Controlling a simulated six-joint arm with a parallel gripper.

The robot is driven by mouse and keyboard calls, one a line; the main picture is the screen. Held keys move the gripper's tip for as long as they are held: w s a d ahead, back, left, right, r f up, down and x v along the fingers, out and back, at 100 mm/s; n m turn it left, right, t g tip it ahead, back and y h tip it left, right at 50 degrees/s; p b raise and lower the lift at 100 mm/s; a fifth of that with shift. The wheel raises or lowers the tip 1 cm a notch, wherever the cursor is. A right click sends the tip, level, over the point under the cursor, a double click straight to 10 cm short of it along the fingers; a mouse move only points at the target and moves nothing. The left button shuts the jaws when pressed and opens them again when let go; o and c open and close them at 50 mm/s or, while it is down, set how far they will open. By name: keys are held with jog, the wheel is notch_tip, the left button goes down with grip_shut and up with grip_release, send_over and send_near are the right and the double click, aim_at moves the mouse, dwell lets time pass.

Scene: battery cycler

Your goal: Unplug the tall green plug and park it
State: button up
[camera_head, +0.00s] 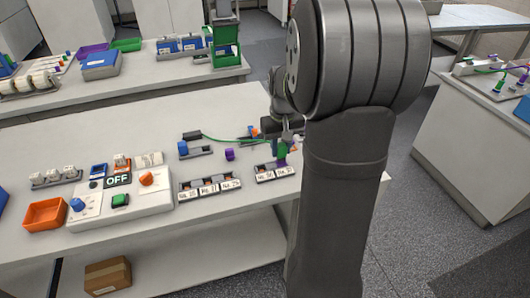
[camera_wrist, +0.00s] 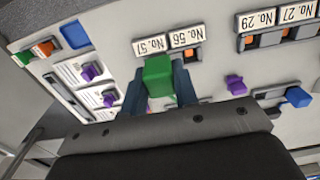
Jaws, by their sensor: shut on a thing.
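My gripper (camera_wrist: 160,92) is shut on the green plug (camera_wrist: 158,74), with one dark finger on each side of it in the wrist view. In the head view the green plug (camera_head: 281,149) shows beside my arm, over the two-place socket block (camera_head: 263,177) at the right of the bench. That block (camera_wrist: 168,38) has labels No. 56 and No. 57 in the wrist view, where the plug's top covers part of the area in front of it. I cannot tell whether the plug's lower end is in a socket or clear of it.
A three-place socket block (camera_head: 205,190) stands to the left. A purple plug (camera_head: 230,154) and a blue plug in a rack (camera_head: 183,148) stand behind. A control box (camera_head: 118,200) reading OFF and an orange tray (camera_head: 45,214) are further left. My arm hides the bench's right end.

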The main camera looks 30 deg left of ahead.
jog(key=d+r, duration=0.3)
jog(key=d, duration=0.2)
jog(key=s+a+f, duration=0.1)
jog(key=a+f, duration=0.1)
jog(key=a, duration=1.4)
jog(key=a+f, duration=0.2)
jog(key=a, duration=1.5)
jog(key=shift+d+f, duration=0.1)
jog(key=shift+f, duration=2.95)
jog(key=shift+f, duration=0.25)
jog(key=o, duration=1.1)
jog(key=shift+c, duration=0.2)
